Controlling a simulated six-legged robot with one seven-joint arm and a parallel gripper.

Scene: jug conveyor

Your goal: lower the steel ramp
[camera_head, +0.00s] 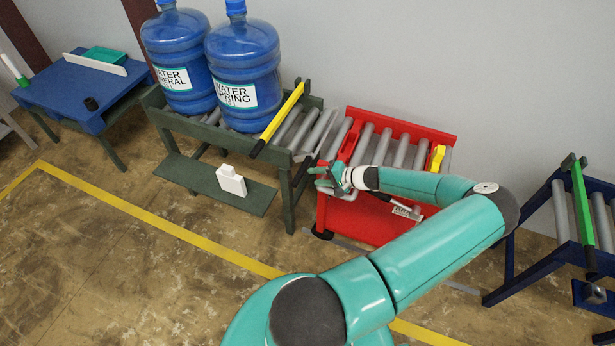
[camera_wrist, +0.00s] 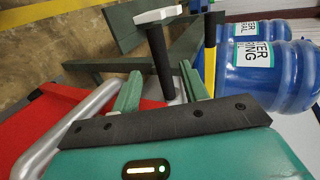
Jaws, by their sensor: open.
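The steel ramp (camera_head: 318,134) is a grey plate at the gap between the green roller conveyor and the red roller cart. It looks tilted, but its exact angle is hard to tell. My gripper (camera_head: 325,178) is in front of the cart's left end, below the ramp in the head view. In the wrist view my gripper (camera_wrist: 160,80) has its two green fingers apart. A black cylindrical grip (camera_wrist: 161,62) appears between them; whether the fingers touch it is unclear. My arm and gripper hide part of the cart's front.
Two blue water jugs (camera_head: 243,75) stand on the green conveyor (camera_head: 160,112), with a yellow bar (camera_head: 282,115) beside them. A white container (camera_head: 231,181) sits on the lower shelf. The red cart (camera_head: 345,222) has a bent grey tube (camera_wrist: 75,120). A blue conveyor (camera_head: 520,280) stands at right.

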